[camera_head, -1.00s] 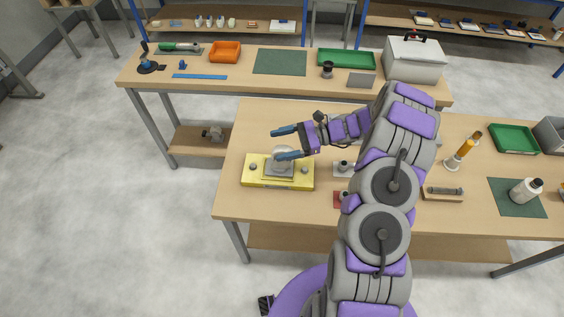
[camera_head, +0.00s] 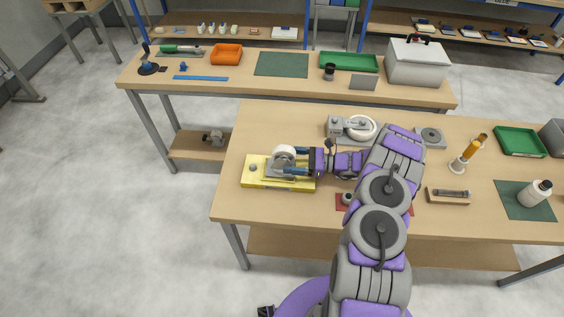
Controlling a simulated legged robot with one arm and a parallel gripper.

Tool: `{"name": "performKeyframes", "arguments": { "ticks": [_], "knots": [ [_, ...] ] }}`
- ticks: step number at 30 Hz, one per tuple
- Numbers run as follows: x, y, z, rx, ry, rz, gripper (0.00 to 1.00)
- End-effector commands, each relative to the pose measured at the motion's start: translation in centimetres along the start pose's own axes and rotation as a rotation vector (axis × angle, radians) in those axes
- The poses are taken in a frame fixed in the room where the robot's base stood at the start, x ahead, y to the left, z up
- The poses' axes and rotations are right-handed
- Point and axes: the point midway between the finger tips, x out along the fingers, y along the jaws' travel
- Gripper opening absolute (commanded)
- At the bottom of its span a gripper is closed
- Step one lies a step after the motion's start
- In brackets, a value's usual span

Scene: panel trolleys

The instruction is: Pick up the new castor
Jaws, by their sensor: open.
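A castor with a pale wheel (camera_head: 282,154) sits on a yellow block (camera_head: 254,182) at the left of the near table. My gripper (camera_head: 289,162) is low at this castor, coming from the right. Its blue fingers are open, one on the far side and one on the near side of the castor; whether they touch it I cannot tell. A second castor with a white wheel (camera_head: 362,127) lies on a grey plate farther back, beyond my arm. Which of the two is the new castor I cannot tell from the picture.
A red mat (camera_head: 341,204) with a small part lies partly under my arm. A wooden block (camera_head: 447,195), an orange-and-white bottle (camera_head: 468,153), a green tray (camera_head: 520,141) and a white bottle (camera_head: 535,194) stand to the right. The table's front left corner is clear.

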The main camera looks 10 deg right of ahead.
Motion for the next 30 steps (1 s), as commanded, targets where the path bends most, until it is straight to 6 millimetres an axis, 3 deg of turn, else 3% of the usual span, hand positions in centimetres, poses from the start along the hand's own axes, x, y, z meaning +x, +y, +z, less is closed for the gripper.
{"name": "performKeyframes", "arguments": {
  "ticks": [7, 16, 30],
  "knots": [
    [3.4, 0.2, -0.2, 0.004, 0.0, 0.004, 0.79],
    [3.8, 0.1, -0.1, 0.003, 0.001, 0.002, 0.79],
    [3.6, 0.1, -0.1, 0.004, 0.001, 0.001, 0.34]
  ]
}}
